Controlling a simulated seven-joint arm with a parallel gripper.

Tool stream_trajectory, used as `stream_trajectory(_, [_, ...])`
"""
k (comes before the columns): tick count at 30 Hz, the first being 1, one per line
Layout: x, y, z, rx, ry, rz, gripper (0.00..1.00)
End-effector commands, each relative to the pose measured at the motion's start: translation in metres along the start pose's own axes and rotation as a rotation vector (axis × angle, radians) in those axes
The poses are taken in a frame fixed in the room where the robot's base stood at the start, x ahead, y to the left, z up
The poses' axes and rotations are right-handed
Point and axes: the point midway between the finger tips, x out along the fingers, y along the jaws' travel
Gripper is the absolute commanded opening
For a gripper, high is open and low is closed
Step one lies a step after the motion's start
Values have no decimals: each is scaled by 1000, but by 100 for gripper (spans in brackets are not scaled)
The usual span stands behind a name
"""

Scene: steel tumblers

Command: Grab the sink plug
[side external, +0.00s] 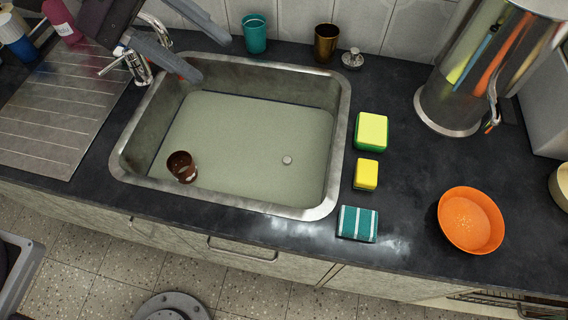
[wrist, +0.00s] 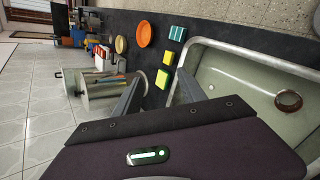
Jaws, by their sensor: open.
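A small metal plug-like piece (side external: 352,58), a knob on a round base, stands on the dark counter behind the sink's back right corner; I take it to be the sink plug. I cannot make it out in the wrist view. My gripper (side external: 214,58) is open and empty above the sink's back left part, well left of the plug. Its two fingers also show apart in the wrist view (wrist: 160,87).
The sink (side external: 343,130) holds murky water, a brown cup (side external: 181,166) and a small round knob (side external: 287,160). A teal tumbler (side external: 254,34) and a brown tumbler (side external: 326,43) stand left of the plug. Sponges (side external: 371,131), an orange bowl (side external: 471,220) and a steel urn (side external: 455,85) are right.

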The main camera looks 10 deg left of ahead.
Motion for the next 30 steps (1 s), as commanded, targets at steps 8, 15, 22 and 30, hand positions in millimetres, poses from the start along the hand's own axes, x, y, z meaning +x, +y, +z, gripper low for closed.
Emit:
stream_trajectory(8, [176, -35, -149, -789, -128, 329, 48])
stream_trajectory(15, [273, -152, -208, -1266, -26, 419, 48])
stream_trajectory(22, [304, -194, -223, -1331, 1, 426, 48])
stream_trajectory(30, [332, -217, -237, -1325, -1, 427, 48])
